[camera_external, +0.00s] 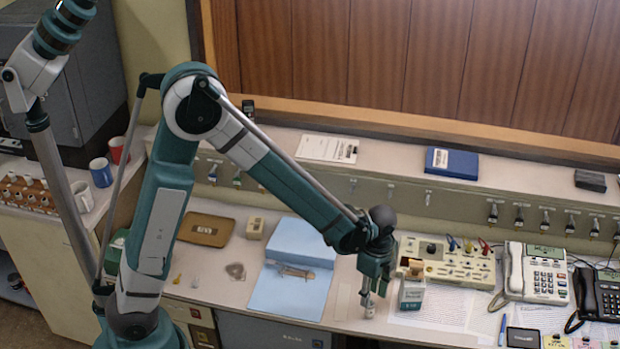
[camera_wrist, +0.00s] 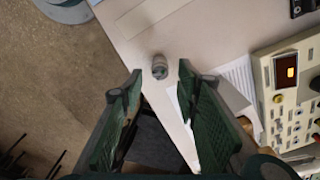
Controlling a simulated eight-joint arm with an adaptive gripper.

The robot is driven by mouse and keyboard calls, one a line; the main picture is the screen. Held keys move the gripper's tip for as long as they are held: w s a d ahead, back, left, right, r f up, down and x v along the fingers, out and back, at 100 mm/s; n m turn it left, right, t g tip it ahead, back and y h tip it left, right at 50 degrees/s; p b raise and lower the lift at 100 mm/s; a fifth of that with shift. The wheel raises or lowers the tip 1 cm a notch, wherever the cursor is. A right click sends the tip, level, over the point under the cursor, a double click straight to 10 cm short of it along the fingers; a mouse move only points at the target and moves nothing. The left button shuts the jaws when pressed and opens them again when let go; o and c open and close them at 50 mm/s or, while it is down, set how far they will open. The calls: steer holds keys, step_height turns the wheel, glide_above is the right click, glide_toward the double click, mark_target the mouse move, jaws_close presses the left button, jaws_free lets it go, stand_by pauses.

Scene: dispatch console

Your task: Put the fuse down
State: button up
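A small grey cylinder, which looks like the fuse (camera_wrist: 159,67), stands on the pale desk close to its front edge. It lies just beyond and between my fingertips in the wrist view, with a gap on each side. My gripper (camera_wrist: 158,80) is open, its two green fingers spread apart. In the external view my gripper (camera_external: 369,289) points down over the desk's front edge, and the small cylinder (camera_external: 369,311) shows just below it. I cannot tell its exact height above the cylinder.
A beige switch panel (camera_external: 447,262) and a small box (camera_external: 412,293) are right of my gripper. Printed sheets (camera_external: 440,308) and a white telephone (camera_external: 536,274) lie farther right. A blue folder (camera_external: 291,281) with a metal tool is on the left. The floor drops away at the desk edge.

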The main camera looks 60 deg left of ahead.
step_height(320, 180, up, 6)
steer(key=shift+p, duration=0.45)
steer(key=shift+a+r, duration=0.1)
steer(key=shift+r, duration=0.1)
stand_by(0.4)
steer(key=s+a+r+n+t, duration=0.2)
steer(key=s+a+r+n, duration=0.1)
steer(key=s+r, duration=0.3)
steer(key=s+a+r+n+t, duration=0.1)
steer(key=s+a+r+n, duration=0.25)
steer(key=r, duration=0.45)
steer(key=s+a+r+n+t, duration=0.2)
steer(key=s+a+n, duration=0.1)
steer(key=s, duration=0.4)
steer(key=s+a+r+n+t, duration=0.2)
steer(key=s+n, duration=0.3)
steer(key=s, duration=0.3)
steer(key=shift+a+r, duration=0.75)
steer(key=shift+a, duration=0.15)
